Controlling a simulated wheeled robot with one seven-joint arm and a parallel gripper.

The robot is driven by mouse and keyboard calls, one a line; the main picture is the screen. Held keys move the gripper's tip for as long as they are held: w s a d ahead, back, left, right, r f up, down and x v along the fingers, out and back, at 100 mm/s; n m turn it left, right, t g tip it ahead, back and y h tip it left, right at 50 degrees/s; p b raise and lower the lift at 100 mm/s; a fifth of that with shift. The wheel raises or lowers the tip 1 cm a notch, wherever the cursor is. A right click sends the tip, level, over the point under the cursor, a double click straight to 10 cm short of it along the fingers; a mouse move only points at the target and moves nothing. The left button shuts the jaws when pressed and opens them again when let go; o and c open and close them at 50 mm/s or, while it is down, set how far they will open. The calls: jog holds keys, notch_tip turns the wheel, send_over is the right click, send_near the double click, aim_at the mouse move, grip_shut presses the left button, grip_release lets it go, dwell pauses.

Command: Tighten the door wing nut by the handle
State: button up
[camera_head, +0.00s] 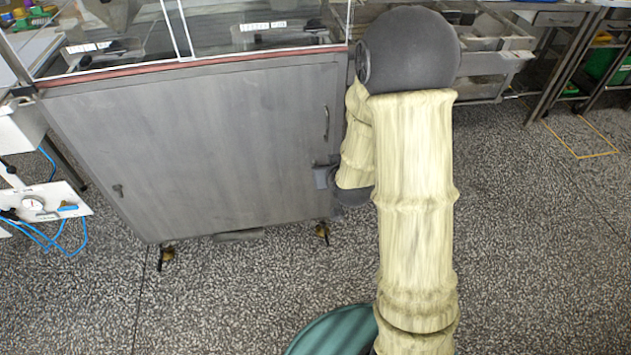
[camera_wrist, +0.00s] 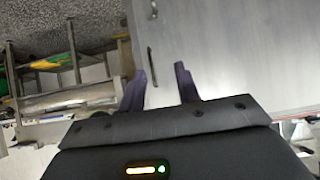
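The grey metal cabinet door (camera_head: 200,150) fills the left half of the head view. Its slim upright handle (camera_head: 326,122) is near the right edge; it also shows in the wrist view (camera_wrist: 151,67), beyond my fingers. A small dark fitting (camera_wrist: 154,10) shows near the door edge at the top of the wrist view; it may be the wing nut, but its shape and turn are too small to tell. My gripper (camera_wrist: 161,86) is open, with two dark fingers apart and nothing between them. In the head view it is beside the door's right edge, below the handle, partly hidden by my arm.
Another small dark fitting (camera_head: 118,190) is low on the door's left side. Glass panels (camera_head: 250,30) are above the door. Metal benches (camera_head: 490,55) stand at the right. A white gauge board (camera_head: 45,205) with blue hoses is at the left. The speckled floor in front is clear.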

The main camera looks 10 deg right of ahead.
jog(key=w+f+t+b, duration=0.2)
jog(key=f+t+b, duration=0.1)
jog(key=f+b, duration=0.6)
jog(key=w+f+t+b, duration=0.2)
jog(key=f+t+b, duration=0.2)
jog(key=f+b, duration=0.5)
notch_tip(320, 180, down, 4)
jog(key=shift+f, duration=0.1)
jog(key=shift+w+d, duration=0.1)
jog(key=shift+w+b, duration=0.1)
jog(key=shift+b, duration=0.2)
jog(key=w+b, duration=0.4)
jog(key=w, duration=1.3)
jog(key=shift+w, duration=0.25)
jog(key=shift+s+d, duration=0.1)
jog(key=shift+d, duration=0.1)
